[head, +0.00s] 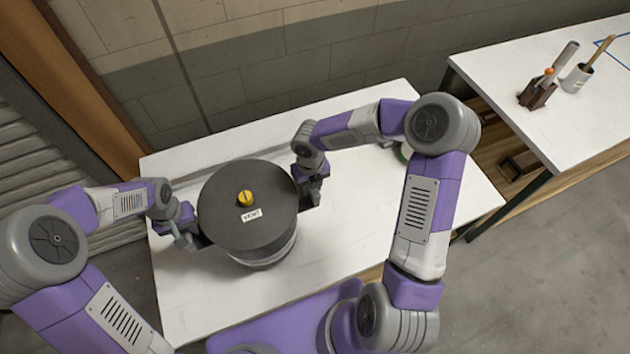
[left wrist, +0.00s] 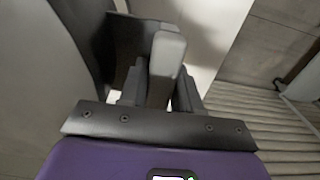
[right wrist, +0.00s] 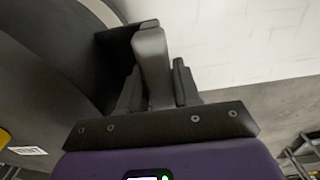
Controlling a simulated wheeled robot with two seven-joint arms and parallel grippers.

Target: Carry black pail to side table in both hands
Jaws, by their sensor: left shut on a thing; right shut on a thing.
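The black pail (head: 235,222) has a dark round lid with a yellow knob (head: 245,198) and a small white label. It is over the white table top (head: 345,235) in the head view, upright; I cannot tell whether its base touches the top. My left gripper (head: 193,238) is shut on a grey side handle (left wrist: 166,65) at the pail's left. My right gripper (head: 308,194) is shut on the opposite handle (right wrist: 151,65) at its right. The pail's dark wall fills the left part of both wrist views. Its underside is hidden.
A second white-topped bench (head: 545,120) stands at the right, holding a dark block with tools (head: 537,95) and a white cup (head: 577,78) with a stick. A wall runs behind. The white table is mostly clear right of the pail. Concrete floor lies between.

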